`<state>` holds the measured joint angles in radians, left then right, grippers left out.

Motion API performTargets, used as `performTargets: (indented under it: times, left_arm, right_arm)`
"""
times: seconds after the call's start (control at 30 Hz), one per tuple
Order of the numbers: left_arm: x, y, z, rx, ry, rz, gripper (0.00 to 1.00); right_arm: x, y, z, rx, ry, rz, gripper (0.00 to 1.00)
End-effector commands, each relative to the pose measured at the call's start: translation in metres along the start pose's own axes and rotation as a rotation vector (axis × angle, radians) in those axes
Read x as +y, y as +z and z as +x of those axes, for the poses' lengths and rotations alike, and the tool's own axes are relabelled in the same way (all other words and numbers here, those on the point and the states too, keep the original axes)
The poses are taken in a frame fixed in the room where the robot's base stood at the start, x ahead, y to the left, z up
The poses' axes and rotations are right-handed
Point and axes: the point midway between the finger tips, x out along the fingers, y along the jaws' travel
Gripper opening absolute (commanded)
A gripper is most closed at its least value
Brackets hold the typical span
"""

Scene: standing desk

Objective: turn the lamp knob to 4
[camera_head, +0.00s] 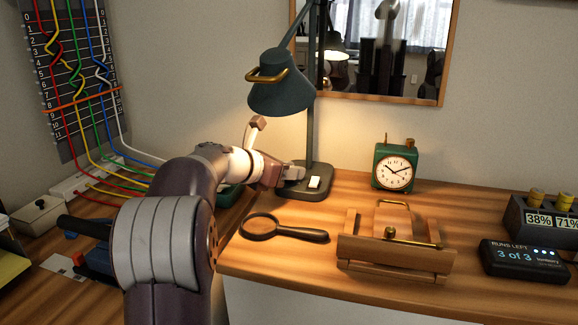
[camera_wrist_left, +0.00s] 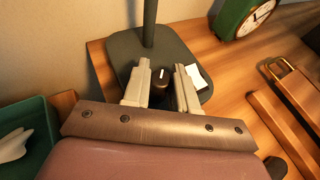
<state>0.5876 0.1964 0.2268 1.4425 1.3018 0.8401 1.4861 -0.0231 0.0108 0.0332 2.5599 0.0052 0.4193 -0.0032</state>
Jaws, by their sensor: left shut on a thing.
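The desk lamp (camera_head: 282,82) has a dark green shade, a brass handle and a dark base (camera_head: 318,191) with a white rocker or label (camera_head: 314,182). The black lamp knob (camera_wrist_left: 161,77) stands on the base in the left wrist view, with a pale mark on its top toward the lamp post. My left gripper (camera_head: 284,173) is low over the base, shut on the knob; its pale fingers (camera_wrist_left: 160,80) stand on either side of it. In the head view the gripper hides the knob. No numbers around the knob are readable. My right gripper is not in view.
A green clock (camera_head: 394,167) stands right of the lamp. A magnifying glass (camera_head: 284,229) and a wooden stand (camera_head: 396,245) lie nearer the front edge. A black counter box (camera_head: 524,260) is at right. A green tray (camera_wrist_left: 28,140) is left of the base.

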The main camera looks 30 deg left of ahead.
Motion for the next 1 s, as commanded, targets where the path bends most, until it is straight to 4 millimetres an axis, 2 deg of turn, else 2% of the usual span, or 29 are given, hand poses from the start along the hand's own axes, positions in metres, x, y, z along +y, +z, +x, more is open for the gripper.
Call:
performTargets:
  times: [0.2,0.7,0.73,0.8,1.0]
  left_arm:
    - [0.0009,0.003,-0.0008,-0.006,-0.05,0.022,0.0]
    - [0.0,0.0024,-0.0002,-0.007,-0.068,0.031,0.0]
    - [0.0,0.0024,-0.0002,-0.007,-0.068,0.03,0.3]
    - [0.0,0.0022,-0.0002,-0.007,-0.068,0.03,0.5]
    - [-0.0001,0.0012,0.0,-0.005,-0.069,0.029,0.5]
  right_arm:
    - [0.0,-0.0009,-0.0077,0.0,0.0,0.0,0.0]
    - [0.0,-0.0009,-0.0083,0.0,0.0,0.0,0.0]
    - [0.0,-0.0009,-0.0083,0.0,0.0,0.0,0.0]
    - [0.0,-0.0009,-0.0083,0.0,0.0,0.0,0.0]
    - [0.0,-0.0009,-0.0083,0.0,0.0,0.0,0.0]
